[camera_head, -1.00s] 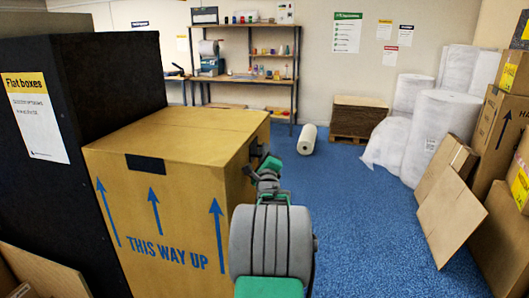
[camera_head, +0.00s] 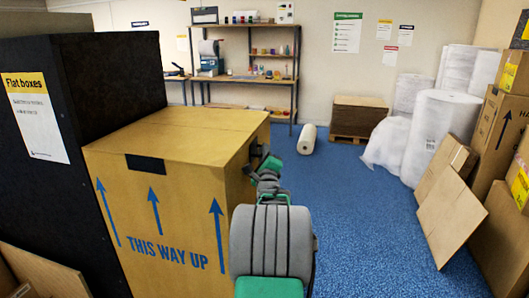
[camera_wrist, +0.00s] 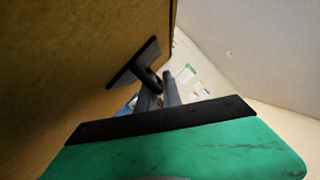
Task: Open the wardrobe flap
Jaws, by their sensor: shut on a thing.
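The wardrobe carton (camera_head: 150,210) is a tall tan box with blue arrows and "THIS WAY UP" on its front. It stands upright at left centre, its top closed. In the wrist view its tan face (camera_wrist: 70,60) fills the left side. A black handle with a flat plate (camera_wrist: 136,66) sits on that face. My gripper (camera_wrist: 160,84) is shut on the handle; its two dark fingers meet at the handle's bar. In the head view my gripper (camera_head: 260,160) is at the carton's right side, near its upper edge, and the handle is mostly hidden there.
A black cabinet (camera_head: 110,80) with a "Flat boxes" sign stands close on the left. Cardboard sheets (camera_head: 450,215) and stacked cartons (camera_head: 495,130) line the right. A white roll (camera_head: 307,139) lies on the blue floor (camera_head: 365,220), which is clear to the right of my arm.

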